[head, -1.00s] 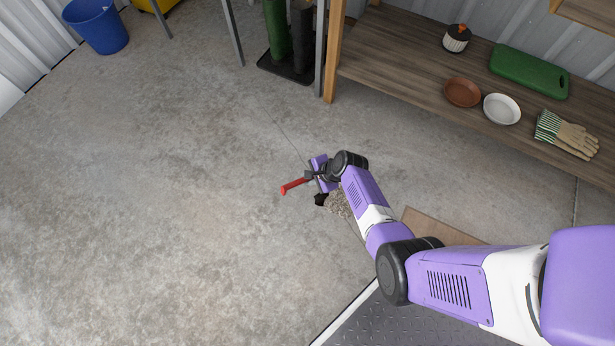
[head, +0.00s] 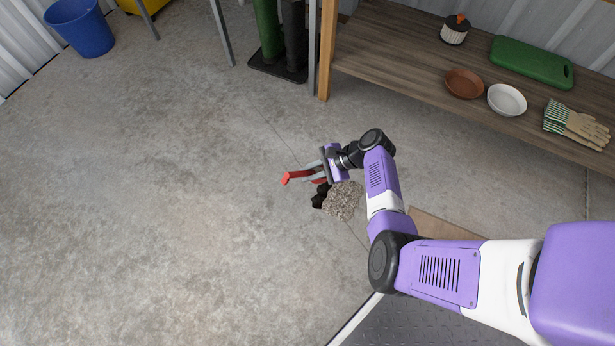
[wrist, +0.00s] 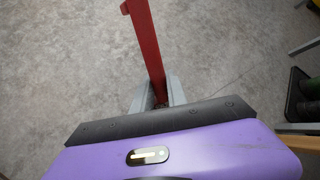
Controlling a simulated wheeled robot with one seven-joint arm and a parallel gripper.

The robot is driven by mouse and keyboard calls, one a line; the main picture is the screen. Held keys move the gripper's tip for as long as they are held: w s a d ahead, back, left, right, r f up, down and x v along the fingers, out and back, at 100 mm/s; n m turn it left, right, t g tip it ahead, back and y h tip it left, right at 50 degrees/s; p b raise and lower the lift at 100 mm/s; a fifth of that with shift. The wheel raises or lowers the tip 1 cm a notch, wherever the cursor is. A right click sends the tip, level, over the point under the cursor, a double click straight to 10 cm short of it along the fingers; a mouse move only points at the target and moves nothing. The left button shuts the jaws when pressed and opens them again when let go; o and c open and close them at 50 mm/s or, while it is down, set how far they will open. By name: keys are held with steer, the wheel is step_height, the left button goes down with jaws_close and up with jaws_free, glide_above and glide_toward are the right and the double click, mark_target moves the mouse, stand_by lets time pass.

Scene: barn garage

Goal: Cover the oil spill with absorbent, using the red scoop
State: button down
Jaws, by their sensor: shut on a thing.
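The red scoop (head: 298,176) is held between the grey fingers of my gripper (head: 311,172). In the wrist view the red scoop (wrist: 146,45) runs up and away from between the fingers of my gripper (wrist: 157,97), which are closed around it. I cannot make out the scoop's bowl clearly. A black patch, the oil spill (head: 319,197), lies on the floor just below the gripper in the head view. A heap of grey-beige granular absorbent (head: 345,201) covers the floor at its right and adjoins it. Some black still shows at the left edge.
A wooden shelf (head: 400,70) at upper right holds a brown bowl (head: 464,83), a white bowl (head: 507,99), gloves (head: 575,125) and a green case (head: 532,62). Green and black cylinders stand behind. A blue bucket (head: 80,28) is at upper left. The left floor is clear.

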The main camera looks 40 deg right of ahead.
steer(key=d+y+b, duration=0.1)
steer(key=d+r+m+t+y+b, duration=0.1)
steer(key=b, duration=0.1)
steer(key=shift+s+d, duration=0.1)
steer(key=shift+d, duration=0.1)
steer(key=shift+s+d+r+t+y+b, duration=0.15)
steer(key=shift+d+r+y+b, duration=0.25)
steer(key=shift+y+b, duration=0.2)
steer(key=shift+w+d+r+t+y+b, duration=0.15)
steer(key=shift+d+r+y+b, duration=0.15)
steer(key=shift+y+b, duration=0.3)
steer(key=shift+s+r, duration=0.1)
steer(key=shift+a, duration=0.1)
stand_by(0.3)
